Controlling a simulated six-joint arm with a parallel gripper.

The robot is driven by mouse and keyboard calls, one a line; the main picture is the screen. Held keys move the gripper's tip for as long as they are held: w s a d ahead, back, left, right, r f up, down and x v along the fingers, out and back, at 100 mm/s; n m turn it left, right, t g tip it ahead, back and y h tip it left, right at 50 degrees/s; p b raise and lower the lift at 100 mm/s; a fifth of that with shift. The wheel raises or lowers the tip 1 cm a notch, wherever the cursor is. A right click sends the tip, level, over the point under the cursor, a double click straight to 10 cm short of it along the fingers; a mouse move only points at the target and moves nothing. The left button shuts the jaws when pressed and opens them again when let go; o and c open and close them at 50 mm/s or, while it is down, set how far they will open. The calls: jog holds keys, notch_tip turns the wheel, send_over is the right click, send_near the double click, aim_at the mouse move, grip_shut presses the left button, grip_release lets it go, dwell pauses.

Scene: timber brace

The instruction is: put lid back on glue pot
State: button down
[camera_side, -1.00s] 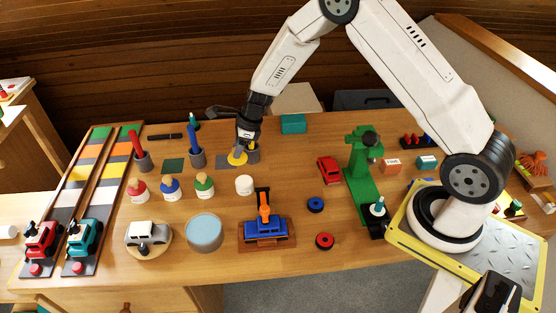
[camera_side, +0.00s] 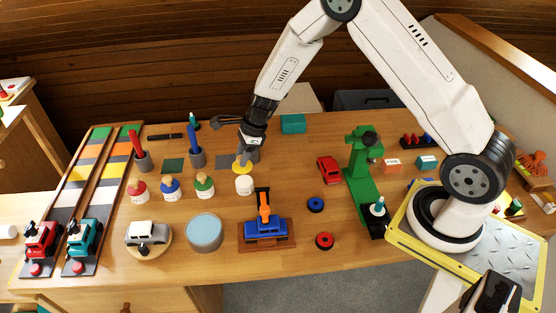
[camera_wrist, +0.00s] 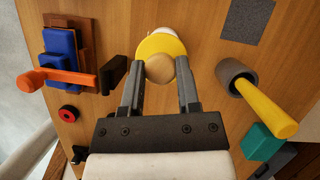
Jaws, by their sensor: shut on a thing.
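My gripper (camera_side: 243,158) is shut on the knob of a yellow lid (camera_side: 242,168). In the wrist view my gripper's fingertips (camera_wrist: 160,72) stand either side of the round wooden knob, with the yellow disc (camera_wrist: 162,45) under it. The open white glue pot (camera_side: 244,186) stands on the bench just in front of the held lid in the side view. In the wrist view the lid hides most of the pot (camera_wrist: 166,30), and a white edge shows past it. The lid looks raised and off-centre from the pot; the exact gap is unclear.
Pots with green (camera_side: 204,184), blue (camera_side: 170,187) and red (camera_side: 138,190) lids stand left of the white pot. A grey cup with a yellow handle (camera_wrist: 262,102) stands close to my gripper. A blue toy with an orange arm (camera_side: 265,228) lies in front.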

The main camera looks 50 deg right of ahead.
aim_at(244, 169)
jog(key=shift+f, duration=2.6)
jog(key=shift+f, duration=0.2)
dwell(0.4)
jog(key=shift+c, duration=1.2)
grip_release()
jog(key=shift+o, duration=0.2)
jog(key=shift+o, duration=1)
jog(key=shift+r, duration=0.1)
jog(key=shift+r, duration=3.4)
